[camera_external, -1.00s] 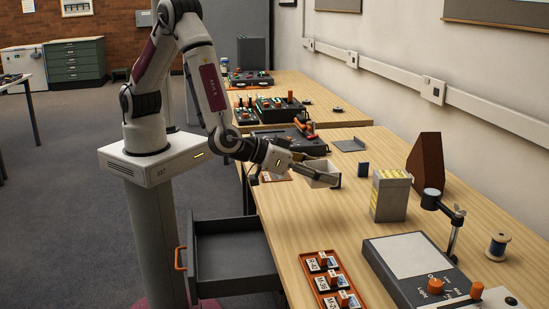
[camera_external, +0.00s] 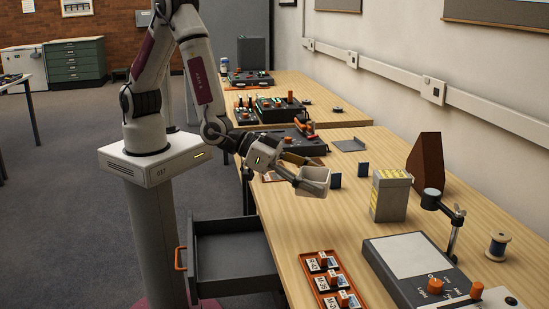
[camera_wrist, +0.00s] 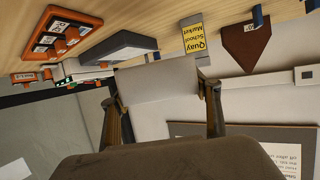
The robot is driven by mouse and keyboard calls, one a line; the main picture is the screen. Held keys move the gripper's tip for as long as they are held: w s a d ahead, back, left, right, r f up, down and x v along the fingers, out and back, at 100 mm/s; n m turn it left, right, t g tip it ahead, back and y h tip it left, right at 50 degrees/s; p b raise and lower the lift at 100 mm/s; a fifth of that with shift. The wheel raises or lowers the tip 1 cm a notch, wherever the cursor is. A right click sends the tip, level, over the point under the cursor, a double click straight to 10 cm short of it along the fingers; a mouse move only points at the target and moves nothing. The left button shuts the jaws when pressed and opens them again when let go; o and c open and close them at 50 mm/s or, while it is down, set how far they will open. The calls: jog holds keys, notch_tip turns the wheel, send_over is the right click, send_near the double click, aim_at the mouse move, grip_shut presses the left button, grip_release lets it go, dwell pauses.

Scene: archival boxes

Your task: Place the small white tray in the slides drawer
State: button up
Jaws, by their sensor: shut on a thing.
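The small white tray (camera_external: 314,177) is held above the wooden table, tilted, near the table's left edge. My gripper (camera_external: 300,182) is shut on it. In the wrist view the tray (camera_wrist: 160,85) sits between the two fingers of my gripper (camera_wrist: 160,105). An open dark grey drawer (camera_external: 235,265) with an orange handle (camera_external: 180,258) juts out from the table's left side, lower and nearer the camera than the tray. No label shows on it, and its visible inside looks empty.
An orange rack (camera_external: 335,283) of labelled pieces lies near the table edge, beside a lightbox (camera_external: 395,258). Bare tabletop lies between tray and rack.

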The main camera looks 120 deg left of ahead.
jog(key=shift+s+d+r+m+t+h, duration=0.3)
jog(key=shift+s+d+r+m+h, duration=0.25)
jog(key=shift+d+r+m+h, duration=0.25)
jog(key=shift+s+d+r+m+h, duration=0.15)
jog(key=shift+s+r+m+h, duration=0.3)
jog(key=shift+h, duration=0.15)
jog(key=shift+s+a+r+m+h, duration=0.75)
jog(key=shift+s+a+r, duration=1)
jog(key=shift+r, duration=1.35)
jog(key=s+f+m+h, duration=0.1)
jog(key=f, duration=0.3)
jog(key=s+d+f+m+h, duration=0.1)
jog(key=f+m+h, duration=0.1)
jog(key=f, duration=0.3)
jog(key=s+f+m+g+h, duration=0.1)
jog(key=s+f+h, duration=0.1)
jog(key=f, duration=0.2)
jog(key=shift+d+f, duration=0.3)
jog(key=shift+d, duration=0.1)
jog(key=s+d+f+m+g+h, duration=0.2)
jog(key=s+d+f+m+h, duration=0.2)
jog(key=s+d+f, duration=0.4)
jog(key=shift+s+d+m+g+h, duration=0.4)
jog(key=shift+s+d, duration=0.15)
jog(key=shift+s, duration=0.85)
